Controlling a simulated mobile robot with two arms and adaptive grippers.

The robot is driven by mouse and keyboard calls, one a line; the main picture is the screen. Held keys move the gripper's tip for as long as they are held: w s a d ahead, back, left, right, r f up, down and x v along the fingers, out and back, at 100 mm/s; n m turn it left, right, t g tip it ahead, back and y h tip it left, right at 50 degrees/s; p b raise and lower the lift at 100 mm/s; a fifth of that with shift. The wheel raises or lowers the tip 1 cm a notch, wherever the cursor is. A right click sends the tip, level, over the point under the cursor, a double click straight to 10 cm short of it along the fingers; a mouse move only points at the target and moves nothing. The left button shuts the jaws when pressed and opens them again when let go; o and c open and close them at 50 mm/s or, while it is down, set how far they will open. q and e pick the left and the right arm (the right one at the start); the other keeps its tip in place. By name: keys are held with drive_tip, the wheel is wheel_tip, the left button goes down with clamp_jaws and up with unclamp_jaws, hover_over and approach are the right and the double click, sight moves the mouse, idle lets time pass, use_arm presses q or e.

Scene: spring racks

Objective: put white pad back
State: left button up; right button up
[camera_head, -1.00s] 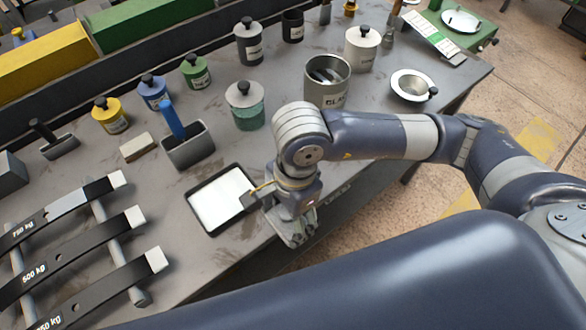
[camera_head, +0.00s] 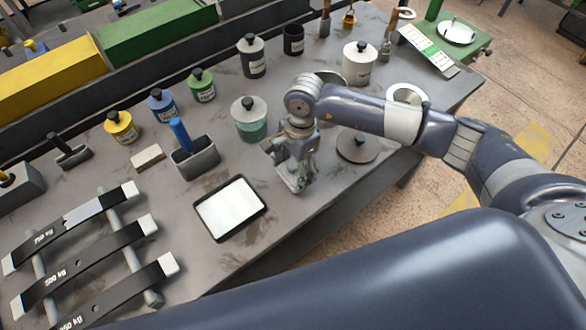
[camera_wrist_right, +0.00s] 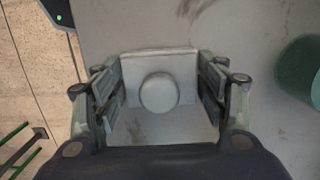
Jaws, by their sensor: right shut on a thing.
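My right gripper (camera_head: 297,186) is low over the table near its front edge. It is to the right of the black-rimmed tray with a white surface (camera_head: 230,208). In the right wrist view, the gripper (camera_wrist_right: 166,95) is shut on a pale, rectangular pad with a round knob (camera_wrist_right: 159,93), which I take for the white pad. The pad is between the two fingers, over the grey table. Whether it touches the table cannot be told. In the head view the fingers mostly hide it. My left gripper is not in view.
A teal-based jar (camera_head: 250,120) stands close behind the right gripper. A round knobbed lid (camera_head: 357,147) lies to its right. A grey holder with a blue handle (camera_head: 194,162) and a pale block (camera_head: 147,158) are at the left. Labelled weight bars (camera_head: 85,255) fill the front left.

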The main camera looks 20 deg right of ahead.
drive_tip(key=shift+f+p, duration=0.3)
drive_tip(key=shift+f, duration=0.85)
drive_tip(key=o, duration=0.9)
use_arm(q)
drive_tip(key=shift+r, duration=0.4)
use_arm(e)
drive_tip(key=shift+o, duration=0.2)
